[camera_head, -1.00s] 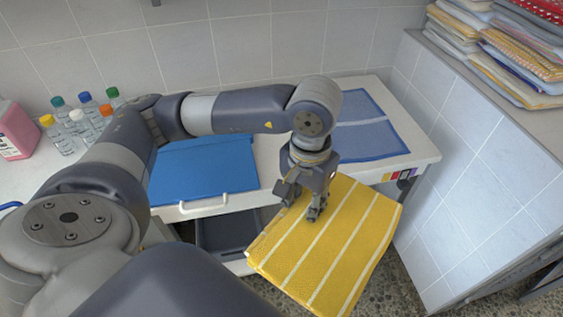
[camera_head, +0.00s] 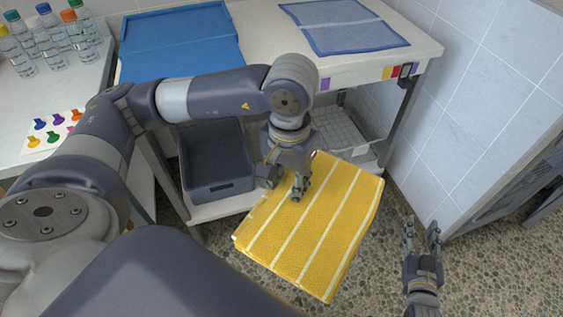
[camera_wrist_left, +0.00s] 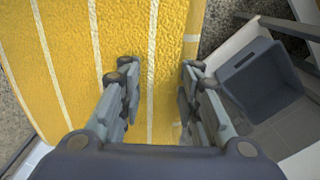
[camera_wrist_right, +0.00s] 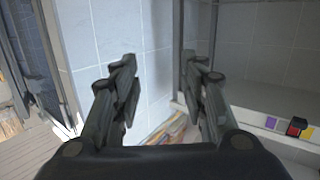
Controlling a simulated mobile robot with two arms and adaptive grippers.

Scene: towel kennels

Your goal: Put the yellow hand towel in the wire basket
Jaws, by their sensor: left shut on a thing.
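The yellow hand towel (camera_head: 322,222) with white stripes is held in the air in front of the table. My left gripper (camera_head: 286,190) is shut on its upper left part. In the left wrist view the towel (camera_wrist_left: 75,60) spreads beneath and between the fingers (camera_wrist_left: 158,90). A pale wire basket (camera_head: 338,132) sits on the lower shelf behind the towel, partly hidden by my left gripper and the towel. My right gripper (camera_head: 422,238) is empty and open at the lower right; its fingers also stand apart in the right wrist view (camera_wrist_right: 160,85).
A dark grey bin (camera_head: 218,165) stands on the lower shelf, left of the wire basket. Bottles (camera_head: 50,45) stand at the left. A tiled wall (camera_head: 475,90) bounds the right side.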

